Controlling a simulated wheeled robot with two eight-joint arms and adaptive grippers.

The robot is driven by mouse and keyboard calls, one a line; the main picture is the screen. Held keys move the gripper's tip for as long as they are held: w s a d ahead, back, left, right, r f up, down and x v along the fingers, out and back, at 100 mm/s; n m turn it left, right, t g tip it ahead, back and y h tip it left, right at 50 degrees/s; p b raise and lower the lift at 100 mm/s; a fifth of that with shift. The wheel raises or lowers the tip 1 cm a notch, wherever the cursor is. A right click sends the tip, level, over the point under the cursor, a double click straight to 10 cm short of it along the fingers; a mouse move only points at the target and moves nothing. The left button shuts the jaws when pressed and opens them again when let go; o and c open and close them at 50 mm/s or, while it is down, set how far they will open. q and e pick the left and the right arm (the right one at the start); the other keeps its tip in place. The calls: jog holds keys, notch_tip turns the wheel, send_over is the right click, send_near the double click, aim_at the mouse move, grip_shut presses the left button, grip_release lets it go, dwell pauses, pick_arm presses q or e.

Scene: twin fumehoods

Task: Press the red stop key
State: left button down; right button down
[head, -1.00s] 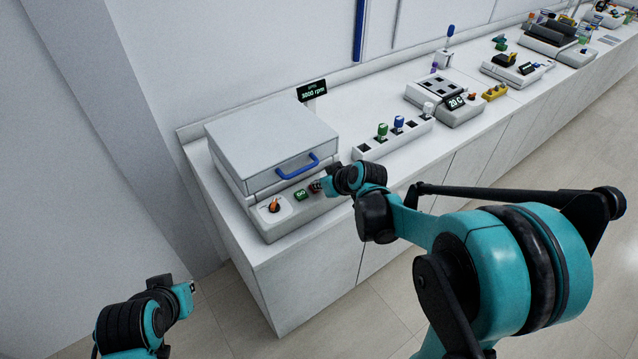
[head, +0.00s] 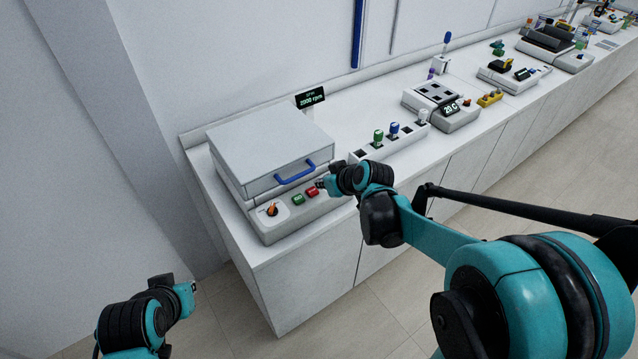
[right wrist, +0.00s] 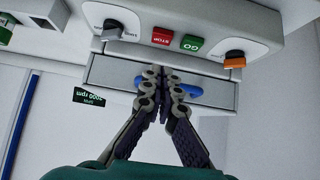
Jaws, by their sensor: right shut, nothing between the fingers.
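The red stop key (head: 313,192) is on the front panel of the white lidded machine (head: 255,222), right of the green go key (head: 298,200). In the right wrist view, upside down, the stop key (right wrist: 161,36) and go key (right wrist: 191,43) are both clear of the fingers. My right gripper (head: 323,184) is just right of the stop key in the head view. In the wrist view my right gripper (right wrist: 164,74) is shut and empty, with a gap between fingertips and key. My left gripper (head: 188,287) is low at the left, away from the bench; its jaws are unclear.
An orange dial (head: 272,209) is left of the keys. A blue lid handle (head: 297,172) is above them. A display (head: 311,97) behind the lid reads 2000 rpm. A rack with green and blue-topped items (head: 390,143) stands to the right.

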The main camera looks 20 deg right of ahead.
jog(key=p+v, duration=0.1)
jog(key=v, duration=0.5)
jog(key=shift+p, duration=0.3)
jog(key=shift+w+r, duration=0.1)
jog(key=s+f+m+h+b, duration=0.1)
jog(key=s+f+m+b, duration=0.1)
jog(key=s, duration=0.7)
jog(key=s+f+m+g+h+b, duration=0.1)
jog(key=s+f+b, duration=0.3)
jog(key=s, duration=0.5)
jog(key=shift+s+a+f+m+h+b, duration=0.4)
jog(key=shift+f+m+h, duration=0.1)
jog(key=shift+f, duration=0.2)
